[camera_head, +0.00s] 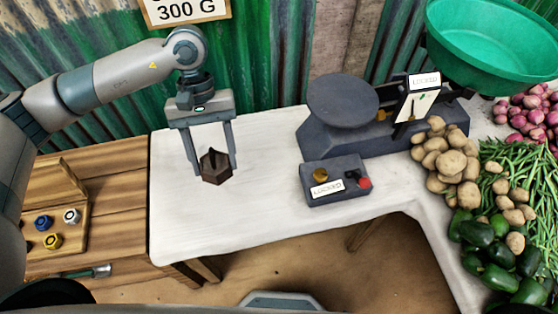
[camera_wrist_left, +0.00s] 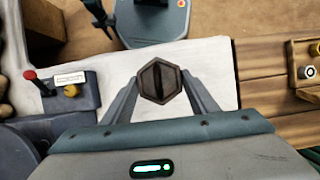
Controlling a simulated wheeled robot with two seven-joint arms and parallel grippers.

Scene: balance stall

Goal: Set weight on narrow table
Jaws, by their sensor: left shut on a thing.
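A dark brown hexagonal weight (camera_head: 216,168) with a raised bar grip on top is between the fingers of my left gripper (camera_head: 211,166). The gripper is shut on it, pointing down over the left part of the white-topped table (camera_head: 190,215). The weight also shows in the left wrist view (camera_wrist_left: 158,80), between the fingertips (camera_wrist_left: 160,84). I cannot tell whether its underside touches the white top. A brown wooden table (camera_head: 110,205) adjoins on the left. Which one is the narrow table is not clear from the pictures. My right gripper is not in view.
A dark scale with a round plate (camera_head: 343,100) and green bowl (camera_head: 490,45) stands behind a small control box (camera_head: 335,183). Potatoes (camera_head: 450,160) and other vegetables lie on the right. A wooden rack (camera_head: 70,225) with small weights is on the left. White tabletop around the weight is clear.

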